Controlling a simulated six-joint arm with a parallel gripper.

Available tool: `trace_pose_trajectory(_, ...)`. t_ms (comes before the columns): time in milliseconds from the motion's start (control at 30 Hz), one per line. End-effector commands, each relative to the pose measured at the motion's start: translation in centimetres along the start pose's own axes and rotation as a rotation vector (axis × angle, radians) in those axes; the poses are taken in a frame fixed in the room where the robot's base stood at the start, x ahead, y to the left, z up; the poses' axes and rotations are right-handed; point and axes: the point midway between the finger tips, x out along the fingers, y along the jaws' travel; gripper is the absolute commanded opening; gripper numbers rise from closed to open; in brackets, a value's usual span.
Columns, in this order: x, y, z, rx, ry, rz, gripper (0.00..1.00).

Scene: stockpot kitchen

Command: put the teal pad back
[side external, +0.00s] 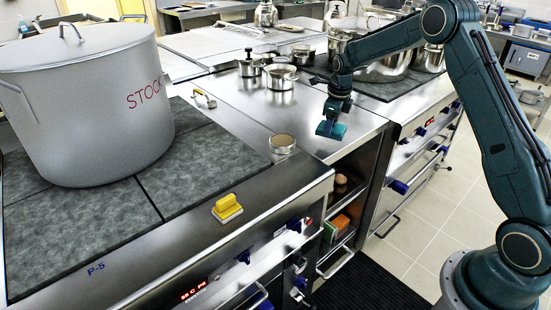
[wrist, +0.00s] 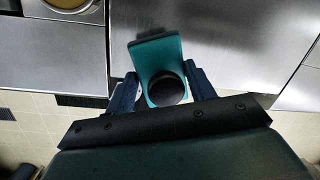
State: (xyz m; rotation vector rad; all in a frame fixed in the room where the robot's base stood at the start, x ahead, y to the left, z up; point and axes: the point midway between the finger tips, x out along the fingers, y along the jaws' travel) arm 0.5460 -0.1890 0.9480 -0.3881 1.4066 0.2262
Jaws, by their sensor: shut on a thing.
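The teal pad (side external: 331,130) is in my gripper (side external: 334,119), near the front edge of the steel counter in the side view. In the wrist view the teal pad (wrist: 158,58) sits between the two dark blue fingers of my gripper (wrist: 161,80), which are shut on it. A round black part shows on the pad near the fingers. The pad appears held over or just at the counter's front edge; I cannot tell whether it touches the steel.
A large stockpot (side external: 85,105) stands on the hob. Open shelves below the counter hold an orange item (side external: 340,224).

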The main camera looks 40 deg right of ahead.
Motion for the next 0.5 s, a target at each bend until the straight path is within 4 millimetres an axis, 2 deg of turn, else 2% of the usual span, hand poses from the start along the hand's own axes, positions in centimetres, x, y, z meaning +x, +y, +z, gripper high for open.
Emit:
trace_pose_trajectory(300,3.2,0.5,-0.4,0.000,0.002,0.002,0.18)
trace_pose_trajectory(500,4.1,0.6,-0.5,0.000,0.000,0.000,0.18)
